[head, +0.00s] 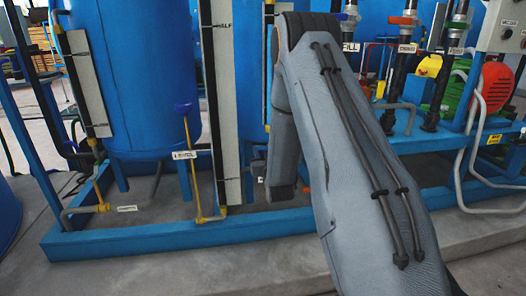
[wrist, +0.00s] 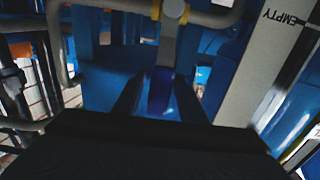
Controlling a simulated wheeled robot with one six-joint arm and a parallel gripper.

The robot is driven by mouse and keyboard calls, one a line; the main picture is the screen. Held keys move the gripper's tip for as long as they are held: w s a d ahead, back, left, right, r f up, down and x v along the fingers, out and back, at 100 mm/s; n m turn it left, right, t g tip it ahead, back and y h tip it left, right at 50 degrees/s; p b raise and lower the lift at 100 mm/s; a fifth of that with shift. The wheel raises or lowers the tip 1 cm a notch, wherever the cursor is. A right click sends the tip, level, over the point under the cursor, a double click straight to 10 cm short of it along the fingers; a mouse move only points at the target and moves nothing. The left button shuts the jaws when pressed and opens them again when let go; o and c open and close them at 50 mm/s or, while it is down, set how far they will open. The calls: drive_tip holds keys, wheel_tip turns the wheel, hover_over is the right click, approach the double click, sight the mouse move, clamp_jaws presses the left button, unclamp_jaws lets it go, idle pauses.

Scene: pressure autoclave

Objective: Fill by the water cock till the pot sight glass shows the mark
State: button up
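In the wrist view, my gripper (wrist: 157,84) has its two dark fingers on either side of a blue handle (wrist: 161,92). Gaps show between the fingers and the handle, so the gripper looks open around it. In the head view, a tall gauge board (head: 223,90) carries a HALF label. No water level is readable. My arm hides my gripper there.
A blue tank (head: 150,75) stands on a blue frame (head: 150,236) at left. A blue-knobbed yellow rod (head: 190,150) rises in front of it. Black pipes (head: 440,75), a red motor (head: 493,88) and loose grey hoses (head: 478,140) are at right. The floor in front is clear.

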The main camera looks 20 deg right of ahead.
drive_tip(key=p+v, duration=0.1)
drive_tip(key=v, duration=0.6)
drive_tip(key=shift+s+p, duration=0.35)
drive_tip(key=shift+s, duration=0.05)
idle(0.7)
drive_tip(key=shift+f+x, duration=0.15)
drive_tip(key=shift+x, duration=0.85)
drive_tip(key=shift+f+x, duration=0.15)
drive_tip(key=shift+x, duration=0.85)
clamp_jaws()
